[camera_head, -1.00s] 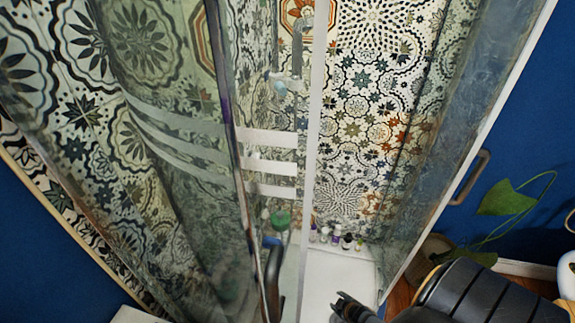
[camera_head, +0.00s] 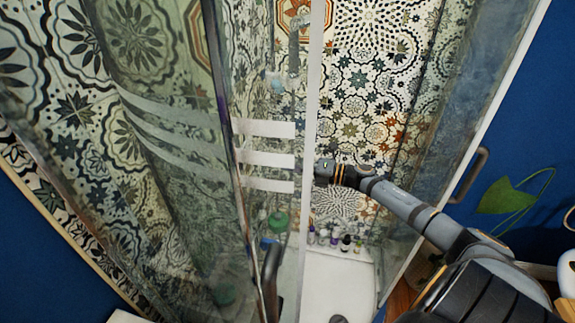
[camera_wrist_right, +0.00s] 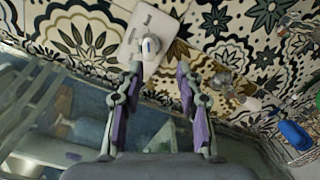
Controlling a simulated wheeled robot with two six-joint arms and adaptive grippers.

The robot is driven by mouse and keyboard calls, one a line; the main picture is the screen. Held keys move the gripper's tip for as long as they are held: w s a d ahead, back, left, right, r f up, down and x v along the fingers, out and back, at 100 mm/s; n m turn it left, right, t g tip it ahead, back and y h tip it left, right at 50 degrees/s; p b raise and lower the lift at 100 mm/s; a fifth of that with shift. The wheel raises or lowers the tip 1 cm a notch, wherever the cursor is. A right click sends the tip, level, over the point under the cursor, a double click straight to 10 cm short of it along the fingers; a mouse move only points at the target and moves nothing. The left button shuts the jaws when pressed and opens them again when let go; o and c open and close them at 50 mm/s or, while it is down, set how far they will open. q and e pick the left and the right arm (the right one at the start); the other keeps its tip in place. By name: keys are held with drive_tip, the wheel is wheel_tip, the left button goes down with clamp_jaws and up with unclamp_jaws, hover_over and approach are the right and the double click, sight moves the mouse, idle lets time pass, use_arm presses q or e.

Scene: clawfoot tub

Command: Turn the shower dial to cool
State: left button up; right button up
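My right gripper (camera_wrist_right: 160,68) is open and empty. The knob lies just beyond its fingertips, nearer the left finger, and appears apart from them. In the head view my right gripper (camera_head: 322,172) is raised inside the shower opening, in front of the tiles. I cannot make out the dial clearly in the head view, nor its setting. My left gripper is not in view.
A glass panel with a metal edge (camera_head: 245,200) and a white frame post (camera_head: 312,100) stand left of my right arm. Small bottles (camera_head: 335,240) line a white ledge (camera_head: 345,285) below. A glass door with a handle (camera_head: 469,175) and a plant (camera_head: 505,198) are at right.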

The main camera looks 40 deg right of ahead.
drive_tip(key=w+a+r+n+b, duration=0.1)
drive_tip(key=w+a+b, duration=0.1)
drive_tip(key=w+a, duration=0.3)
drive_tip(key=shift+w+a+g+y, duration=0.3)
drive_tip(key=shift+a+y, duration=0.1)
drive_tip(key=shift+a, duration=0.15)
idle(0.4)
drive_tip(key=shift+r, duration=0.15)
